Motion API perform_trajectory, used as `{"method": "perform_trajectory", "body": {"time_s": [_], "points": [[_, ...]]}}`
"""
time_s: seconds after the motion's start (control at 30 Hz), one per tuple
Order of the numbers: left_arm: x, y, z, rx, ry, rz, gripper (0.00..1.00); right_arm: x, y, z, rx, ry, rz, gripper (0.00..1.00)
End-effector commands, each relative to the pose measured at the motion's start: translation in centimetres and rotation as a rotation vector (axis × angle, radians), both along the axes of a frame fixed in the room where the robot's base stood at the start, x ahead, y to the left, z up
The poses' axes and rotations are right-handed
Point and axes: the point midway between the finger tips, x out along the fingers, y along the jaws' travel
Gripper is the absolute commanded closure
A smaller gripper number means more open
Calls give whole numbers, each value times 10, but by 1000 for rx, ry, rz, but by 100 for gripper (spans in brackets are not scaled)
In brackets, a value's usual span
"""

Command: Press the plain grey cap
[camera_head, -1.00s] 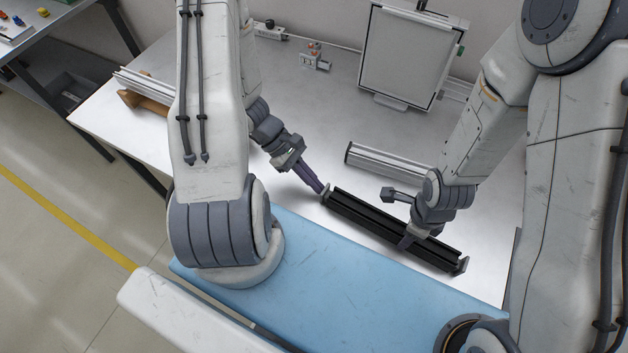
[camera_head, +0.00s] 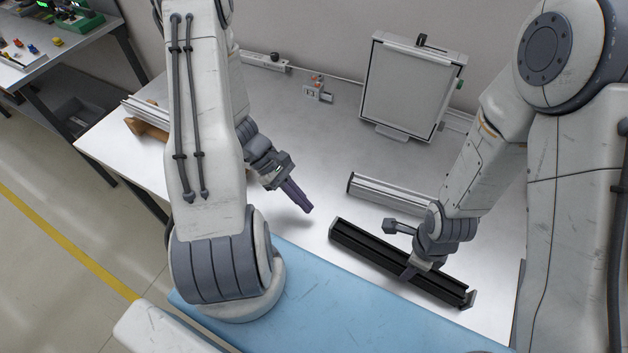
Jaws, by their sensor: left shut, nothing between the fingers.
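A black slotted profile (camera_head: 375,251) lies on the metal table. A small grey cap (camera_head: 333,228) sits against its left end; from here I cannot tell whether it is fully seated. Another dark end piece (camera_head: 471,298) stands at its right end. My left gripper (camera_head: 309,210) is shut and empty, above the table to the upper left of the profile's left end, apart from the cap. My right gripper (camera_head: 408,272) is at the profile's right half, its fingers against it; I cannot tell whether they are closed on it.
A silver profile (camera_head: 390,192) lies behind the black one. A framed panel (camera_head: 405,90) stands at the back, with a small switch block (camera_head: 318,90) to its left. A blue mat (camera_head: 330,300) covers the table's front. Bare table lies left of the silver profile.

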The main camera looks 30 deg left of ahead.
Motion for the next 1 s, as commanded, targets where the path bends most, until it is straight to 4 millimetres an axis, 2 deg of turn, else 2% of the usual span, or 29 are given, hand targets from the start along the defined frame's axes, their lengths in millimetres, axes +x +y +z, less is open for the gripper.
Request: {"method": "perform_trajectory", "body": {"time_s": [0.1, 0.33, 0.5, 0.87, 0.9, 0.97, 1.0], "points": [[3, 21, 20, 5, -5, 3, 100, -1, -1, 0, -2, 2, -2, 100], [5, 46, 45, 3, -4, 2, 100, -1, -1, 0, -3, 4, -2, 100], [4, 51, 51, 2, -1, 2, 100, -2, -1, 0, -3, 5, -3, 100], [4, 52, 51, 2, -1, 1, 100, -2, -1, 0, -4, 6, -2, 100], [4, 52, 51, 2, -2, 1, 100, -2, -1, 0, -4, 6, -2, 39], [5, 52, 51, 2, -1, 1, 100, -2, -1, 0, -4, 6, -2, 16], [5, 51, 51, 2, -1, 1, 100, -2, -1, 0, -4, 6, -2, 15]]}}
